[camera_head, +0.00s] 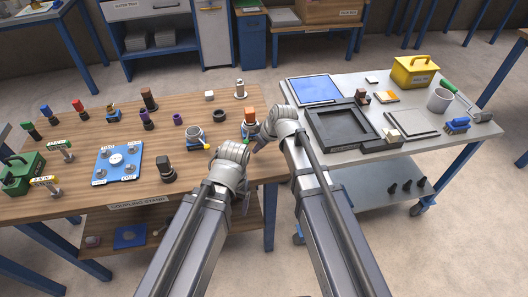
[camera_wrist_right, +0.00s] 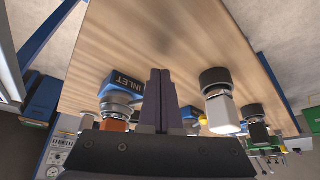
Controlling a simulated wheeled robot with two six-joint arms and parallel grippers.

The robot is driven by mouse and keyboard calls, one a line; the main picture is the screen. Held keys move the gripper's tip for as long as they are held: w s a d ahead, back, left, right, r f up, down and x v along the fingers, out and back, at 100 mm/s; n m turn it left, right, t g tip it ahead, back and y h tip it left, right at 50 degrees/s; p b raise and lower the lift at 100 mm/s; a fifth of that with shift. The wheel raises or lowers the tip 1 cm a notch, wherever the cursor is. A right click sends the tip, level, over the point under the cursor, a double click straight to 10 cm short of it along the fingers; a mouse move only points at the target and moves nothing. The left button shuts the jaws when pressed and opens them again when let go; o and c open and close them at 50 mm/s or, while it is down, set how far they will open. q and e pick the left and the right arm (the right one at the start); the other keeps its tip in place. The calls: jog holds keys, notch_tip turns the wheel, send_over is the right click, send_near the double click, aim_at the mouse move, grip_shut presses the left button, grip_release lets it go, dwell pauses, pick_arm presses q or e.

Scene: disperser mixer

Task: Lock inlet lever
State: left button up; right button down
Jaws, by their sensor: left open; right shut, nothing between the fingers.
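The blue fitting marked INLET (camera_wrist_right: 124,88) is left of my right gripper's fingers in the right wrist view, with a grey ring and an orange block (camera_wrist_right: 112,126) beside it. In the head view an orange-topped grey fitting (camera_head: 249,120) stands at the right edge of the wooden table and appears to be the same one. I cannot make out the lever's position. My right gripper (camera_head: 261,143) is close to this fitting; its dark fingers (camera_wrist_right: 160,98) are shut and empty, and contact is not clear. My left gripper (camera_head: 244,198) is open, lower, near the table's front edge.
A grey table (camera_head: 350,88) stands right, with a black tray (camera_head: 339,130) and yellow box (camera_head: 415,71). A silver part with a black ring (camera_wrist_right: 214,78) is right of my fingers.

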jog(key=shift+w+a+r, duration=0.25)
jog(key=shift+w+a, duration=0.45)
jog(key=shift+w, duration=0.05)
pick_arm(q)
jog(key=shift+r, duration=0.3)
pick_arm(e)
jog(key=shift+a, duration=0.1)
jog(key=shift+a, duration=1)
jog(key=shift+d, duration=0.2)
jog(key=shift+d, duration=0.65)
